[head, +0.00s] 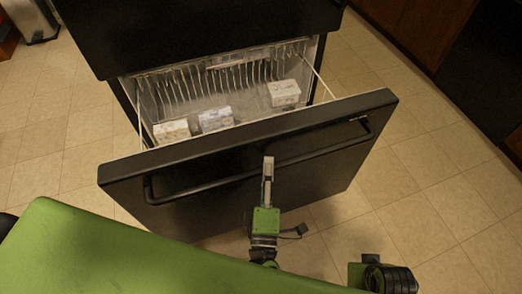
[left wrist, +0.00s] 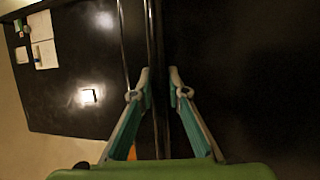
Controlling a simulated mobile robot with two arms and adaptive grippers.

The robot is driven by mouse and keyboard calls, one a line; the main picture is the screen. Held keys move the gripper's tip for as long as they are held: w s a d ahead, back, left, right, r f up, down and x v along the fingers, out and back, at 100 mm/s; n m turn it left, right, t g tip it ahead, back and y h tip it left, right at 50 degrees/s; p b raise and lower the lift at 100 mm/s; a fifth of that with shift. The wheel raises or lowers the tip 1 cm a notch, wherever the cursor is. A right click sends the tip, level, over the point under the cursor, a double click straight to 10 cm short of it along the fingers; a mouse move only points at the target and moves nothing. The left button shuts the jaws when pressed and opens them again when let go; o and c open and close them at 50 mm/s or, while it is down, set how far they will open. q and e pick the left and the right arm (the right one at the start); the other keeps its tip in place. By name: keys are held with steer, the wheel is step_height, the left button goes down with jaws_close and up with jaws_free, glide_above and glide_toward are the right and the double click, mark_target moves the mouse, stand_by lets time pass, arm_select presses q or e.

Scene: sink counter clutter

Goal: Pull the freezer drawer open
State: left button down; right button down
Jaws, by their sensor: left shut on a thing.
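The black freezer drawer (head: 330,178) stands pulled out from the fridge, with its inside showing. A long black bar handle (head: 215,182) runs across its front. My left gripper (head: 267,165) is at the middle of this handle, its fingers shut on the bar. In the left wrist view the gripper (left wrist: 160,80) has one finger on each side of the dark handle (left wrist: 153,35). The fingertip contact is partly lost in shadow.
Several white packages, one of them a box (head: 284,93), lie in the drawer. The black fridge body (head: 200,30) is behind it. Tiled floor (head: 425,180) is clear at right. Dark cabinets (head: 430,30) stand at upper right, and a bin (head: 35,20) at upper left.

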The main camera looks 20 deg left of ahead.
arm_select(q)
steer(key=shift+s+d+f, duration=0.1)
steer(key=shift+s+d, duration=0.35)
steer(key=shift+s, duration=0.2)
steer(key=shift+s+d, duration=0.45)
steer(key=shift+s, duration=0.2)
arm_select(e)
steer(key=shift+f, duration=0.3)
arm_select(q)
steer(key=c, duration=2)
jaws_free()
steer(key=shift+o, duration=0.2)
steer(key=v, duration=0.7)
steer(key=shift+s, duration=0.25)
arm_select(e)
steer(key=shift+s, duration=0.15)
